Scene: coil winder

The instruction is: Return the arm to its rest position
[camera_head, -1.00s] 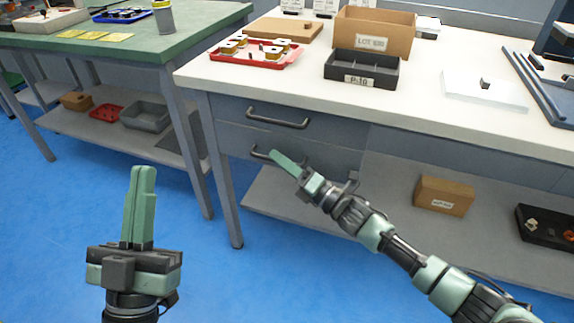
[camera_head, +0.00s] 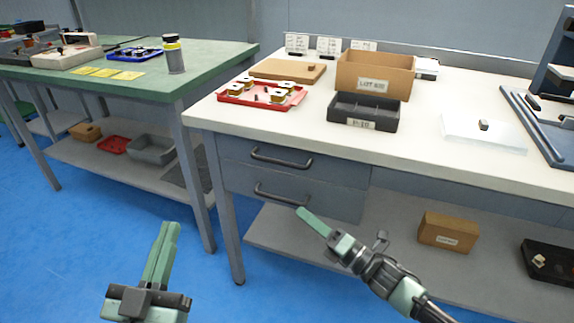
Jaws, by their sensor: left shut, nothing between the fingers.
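My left gripper (camera_head: 160,255) is at the lower left, over the blue floor in front of the benches. Its green fingers are together and hold nothing. My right gripper (camera_head: 314,223) is at lower centre, in front of the white bench's drawers. Its green fingers point up and left and look pressed together, with nothing visible between them. Both grippers are below the bench tops and appear clear of them. Most of the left arm is out of the frame.
The white-topped bench (camera_head: 420,145) holds a red tray (camera_head: 241,98) of coils, a dark bin (camera_head: 362,112) and a cardboard box (camera_head: 375,75). Drawer handles (camera_head: 281,158) stick out near my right gripper. A green bench (camera_head: 205,75) stands left. Blue floor (camera_head: 80,240) is open.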

